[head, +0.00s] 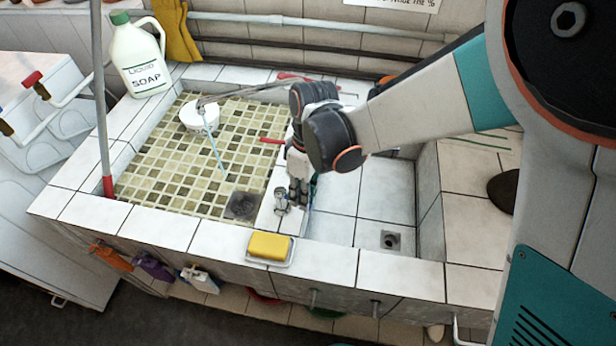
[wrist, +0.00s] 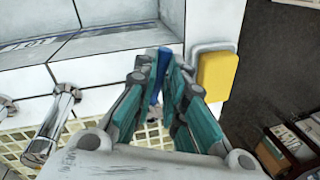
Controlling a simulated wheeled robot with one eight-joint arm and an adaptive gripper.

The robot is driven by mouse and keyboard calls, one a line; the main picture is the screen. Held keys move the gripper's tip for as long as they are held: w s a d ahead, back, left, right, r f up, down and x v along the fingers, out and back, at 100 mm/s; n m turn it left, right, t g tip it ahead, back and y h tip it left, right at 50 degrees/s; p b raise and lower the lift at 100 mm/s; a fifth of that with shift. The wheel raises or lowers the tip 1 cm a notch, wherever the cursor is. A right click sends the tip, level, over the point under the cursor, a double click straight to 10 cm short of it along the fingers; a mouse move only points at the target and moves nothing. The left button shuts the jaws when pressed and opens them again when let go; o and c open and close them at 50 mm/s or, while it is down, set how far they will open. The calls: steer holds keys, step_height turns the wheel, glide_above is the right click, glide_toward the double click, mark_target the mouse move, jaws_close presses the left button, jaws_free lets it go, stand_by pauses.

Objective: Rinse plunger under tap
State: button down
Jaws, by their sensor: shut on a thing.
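My gripper (head: 298,200) points down over the tiled divider between the two basins, behind the yellow sponge. It is shut on a slim blue thing (wrist: 156,88), which shows between the teal fingers in the wrist view. Only a short part of the blue thing shows, so I cannot tell if it is the plunger's handle. No plunger cup is clearly visible. A long grey tap spout (head: 238,90) reaches over the left basin. A thin pale-blue stream (head: 217,155) falls below its end. A round white thing (head: 197,117) is by the spout's end.
A short chrome fitting (head: 281,200) stands beside my gripper and shows large in the wrist view (wrist: 52,125). A yellow sponge (head: 269,246) lies on the front rim. A soap jug (head: 138,58) stands at the back left. The right basin (head: 345,228) looks empty.

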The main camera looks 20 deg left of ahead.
steer(key=c, duration=1.7)
jaws_free()
steer(key=shift+o, duration=0.2)
step_height(320, 180, up, 12)
steer(key=w, duration=0.2)
steer(key=shift+d, duration=0.25)
steer(key=shift+f, duration=0.1)
steer(key=shift+o, duration=1.3)
steer(key=shift+w, duration=0.1)
